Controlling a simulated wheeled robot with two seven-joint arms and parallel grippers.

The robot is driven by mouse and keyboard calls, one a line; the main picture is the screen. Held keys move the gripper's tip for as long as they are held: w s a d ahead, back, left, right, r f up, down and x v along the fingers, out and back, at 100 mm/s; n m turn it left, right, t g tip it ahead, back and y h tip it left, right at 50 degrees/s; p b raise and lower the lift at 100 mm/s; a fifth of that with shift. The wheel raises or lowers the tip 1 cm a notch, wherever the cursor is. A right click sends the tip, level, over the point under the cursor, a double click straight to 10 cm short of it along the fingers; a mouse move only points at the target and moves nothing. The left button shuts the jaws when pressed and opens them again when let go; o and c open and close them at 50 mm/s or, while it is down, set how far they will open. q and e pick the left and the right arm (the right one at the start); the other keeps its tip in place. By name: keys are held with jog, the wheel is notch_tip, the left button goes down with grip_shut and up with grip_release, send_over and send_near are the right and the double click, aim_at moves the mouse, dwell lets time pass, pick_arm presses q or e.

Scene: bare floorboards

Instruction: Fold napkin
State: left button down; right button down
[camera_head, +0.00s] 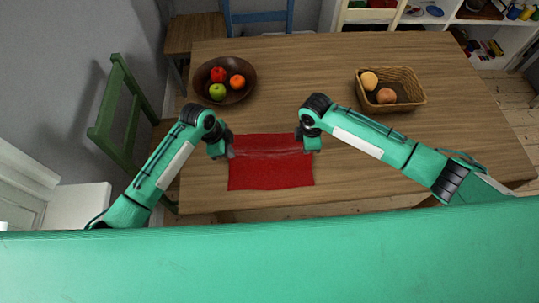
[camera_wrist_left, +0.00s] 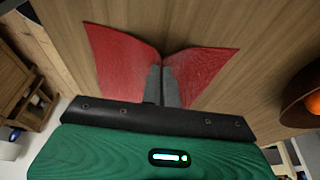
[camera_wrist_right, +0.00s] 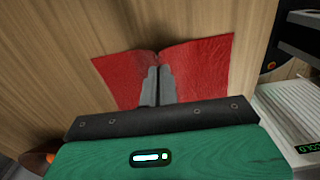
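The red napkin (camera_head: 270,173) lies on the wooden table near its front edge, with a raised crease running across its upper part between my grippers. My left gripper (camera_head: 230,153) is at the napkin's left edge. In the left wrist view its fingers (camera_wrist_left: 161,84) are together, with the cloth (camera_wrist_left: 125,60) pinched up between them. My right gripper (camera_head: 300,146) is at the right edge. In the right wrist view its fingers (camera_wrist_right: 157,84) are also together on the cloth (camera_wrist_right: 200,68), which puckers at the tips. The cloth right between the fingertips is hidden.
A dark bowl (camera_head: 205,90) with several fruits stands at the back left of the table (camera_head: 305,75). A wicker basket (camera_head: 415,95) with two round items stands at the right. A green chair (camera_head: 112,100) is at the left. The table between bowl and basket is clear.

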pick_arm(q)
jog(key=shift+r, duration=0.35)
pick_arm(e)
jog(key=shift+r, duration=0.35)
